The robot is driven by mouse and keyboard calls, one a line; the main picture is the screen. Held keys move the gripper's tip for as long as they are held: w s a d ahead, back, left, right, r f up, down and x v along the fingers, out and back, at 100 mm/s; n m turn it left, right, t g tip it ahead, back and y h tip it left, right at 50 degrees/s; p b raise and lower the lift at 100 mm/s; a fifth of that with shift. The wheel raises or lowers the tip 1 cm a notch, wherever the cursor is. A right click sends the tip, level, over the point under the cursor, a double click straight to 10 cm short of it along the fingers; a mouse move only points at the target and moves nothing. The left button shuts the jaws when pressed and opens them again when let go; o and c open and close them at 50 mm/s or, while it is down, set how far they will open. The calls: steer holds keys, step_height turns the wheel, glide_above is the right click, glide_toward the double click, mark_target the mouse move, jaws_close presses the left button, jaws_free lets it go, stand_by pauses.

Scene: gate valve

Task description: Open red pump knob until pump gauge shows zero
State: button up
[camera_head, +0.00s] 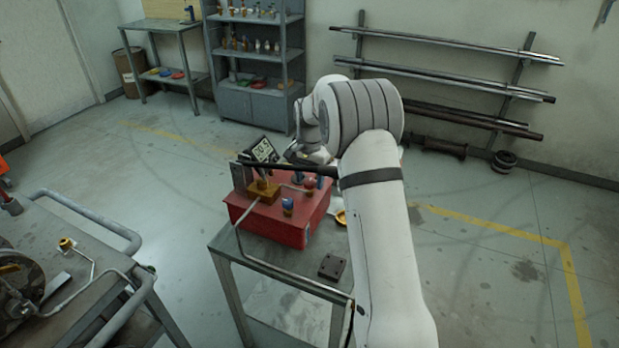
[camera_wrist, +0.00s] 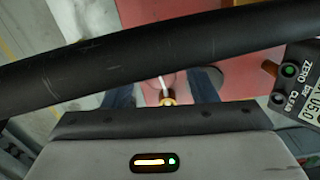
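The red pump box (camera_head: 270,226) stands on a metal table, with a red knob (camera_head: 310,184) and blue knobs (camera_head: 288,203) on top. A tilted digital gauge (camera_head: 263,151) stands at its back left; I cannot read its number clearly. In the wrist view the gauge (camera_wrist: 297,92) is cut off at the right, with ZERO and CLEAR labels. My gripper (camera_wrist: 163,85) appears open, two bluish fingers apart over the red surface, with a brass fitting (camera_wrist: 167,101) seen between them. The red knob is not clearly seen in the wrist view. In the head view my arm hides most of the gripper.
A black bar (camera_head: 300,167) runs above the pump and crosses close in front of the wrist camera (camera_wrist: 140,55). A dark block (camera_head: 332,266) lies on the pump's table (camera_head: 222,240). Another bench with rails (camera_head: 90,265) stands at left. Open floor lies to the right.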

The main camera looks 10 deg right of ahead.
mark_target(309, 181)
step_height(309, 181, up, 8)
steer(key=shift+f+b, duration=0.1)
steer(key=shift+b, duration=0.3)
stand_by(0.3)
